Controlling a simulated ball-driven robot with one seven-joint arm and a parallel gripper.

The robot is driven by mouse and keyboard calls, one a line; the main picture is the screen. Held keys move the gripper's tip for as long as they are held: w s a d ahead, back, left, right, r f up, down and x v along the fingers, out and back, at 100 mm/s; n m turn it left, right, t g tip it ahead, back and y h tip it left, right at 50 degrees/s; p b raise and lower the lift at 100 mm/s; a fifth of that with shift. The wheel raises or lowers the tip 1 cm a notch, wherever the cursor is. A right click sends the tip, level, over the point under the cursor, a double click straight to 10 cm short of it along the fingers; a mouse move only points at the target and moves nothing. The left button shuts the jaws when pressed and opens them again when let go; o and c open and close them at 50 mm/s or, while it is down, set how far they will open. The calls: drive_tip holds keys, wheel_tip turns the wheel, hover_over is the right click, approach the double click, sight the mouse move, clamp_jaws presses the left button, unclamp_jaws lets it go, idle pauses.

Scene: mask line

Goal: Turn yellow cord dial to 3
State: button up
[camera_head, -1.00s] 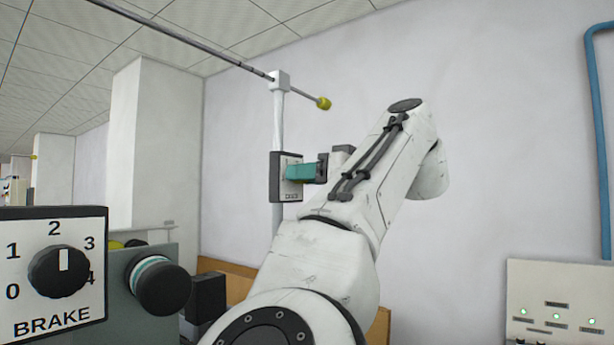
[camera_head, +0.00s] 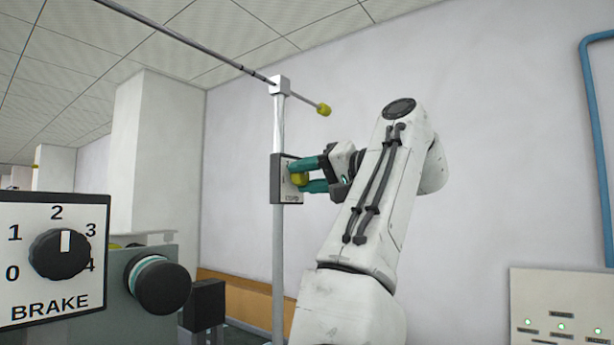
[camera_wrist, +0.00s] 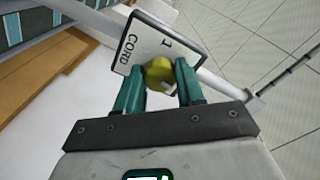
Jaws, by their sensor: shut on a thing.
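The yellow cord dial (camera_wrist: 158,70) is a round knob on a white plate (camera_wrist: 133,52) with dark edges, marked CORD. A numeral that looks like 1 shows on the plate; other numerals are hidden or not readable. In the head view the dial (camera_head: 300,180) sits on the plate mounted on a grey post. My gripper (camera_head: 304,177) has its two teal fingers above and below the dial, shut on it. In the wrist view my gripper (camera_wrist: 158,80) has a finger on each side of it. I cannot tell which number the dial points to.
A BRAKE dial panel (camera_head: 52,262) stands close at the left, beside a dark round knob (camera_head: 162,285). The grey post (camera_head: 279,235) carries a long rod (camera_head: 185,38) with a yellow tip. A box with lights (camera_head: 562,305) is at lower right.

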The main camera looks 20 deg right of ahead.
drive_tip(key=m+p, duration=0.1)
drive_tip(key=m, duration=0.3)
drive_tip(key=shift+m, duration=0.4)
idle(0.4)
drive_tip(key=o, duration=1)
drive_tip(key=shift+o, duration=0.2)
drive_tip(key=b+v, duration=0.4)
drive_tip(key=v, duration=0.6)
drive_tip(key=shift+s+d, duration=0.25)
drive_tip(key=shift+d, duration=0.1)
